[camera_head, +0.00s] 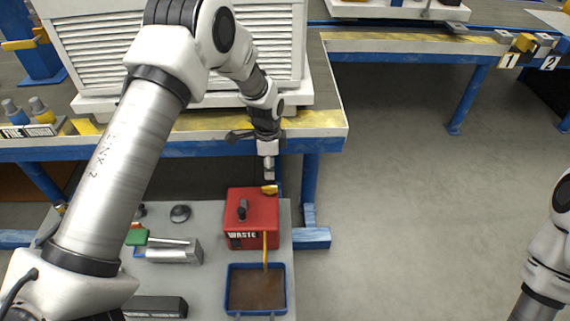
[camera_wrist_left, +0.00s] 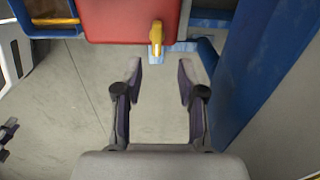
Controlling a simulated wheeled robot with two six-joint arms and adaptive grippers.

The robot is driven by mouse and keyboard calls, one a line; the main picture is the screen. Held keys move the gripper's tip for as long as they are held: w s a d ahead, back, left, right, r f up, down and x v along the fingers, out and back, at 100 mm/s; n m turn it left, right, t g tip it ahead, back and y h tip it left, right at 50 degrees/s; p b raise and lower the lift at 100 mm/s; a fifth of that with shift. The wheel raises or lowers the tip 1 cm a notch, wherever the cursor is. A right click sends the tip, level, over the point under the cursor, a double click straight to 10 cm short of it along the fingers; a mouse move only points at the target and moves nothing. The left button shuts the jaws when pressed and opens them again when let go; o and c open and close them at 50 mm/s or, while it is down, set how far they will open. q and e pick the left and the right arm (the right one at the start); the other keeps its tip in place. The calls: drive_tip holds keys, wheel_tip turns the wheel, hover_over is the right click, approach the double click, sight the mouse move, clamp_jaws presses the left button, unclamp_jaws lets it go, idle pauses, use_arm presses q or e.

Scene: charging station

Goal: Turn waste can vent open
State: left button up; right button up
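The red waste can (camera_head: 252,207) is a box marked "WASTE" on the grey lower surface. A yellow vent lever (camera_head: 269,189) sits on its far right top edge, and a dark knob (camera_head: 242,209) stands on its top. My left gripper (camera_head: 269,172) is above and just behind the can, pointing down. In the left wrist view the gripper (camera_wrist_left: 158,75) is open and empty. The yellow lever (camera_wrist_left: 156,38) shows there just beyond the fingertips, apart from them, on the edge of the red can (camera_wrist_left: 120,20). My right gripper is out of view; only part of that arm shows at the right.
A blue-rimmed tray (camera_head: 228,290) with brown contents stands in front of the can. A silver cylinder (camera_head: 173,250) and a dark box (camera_head: 155,307) lie to its left. The workbench edge (camera_head: 325,122) and blue leg (camera_head: 309,185) are close behind the gripper. Floor at right is clear.

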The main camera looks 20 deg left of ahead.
sight(270, 186)
use_arm(q)
drive_tip(key=shift+s+f, duration=0.1)
drive_tip(key=shift+f, duration=0.15)
drive_tip(key=f+b, duration=0.3)
drive_tip(key=f, duration=0.4)
drive_tip(key=shift+s, duration=0.2)
clamp_jaws()
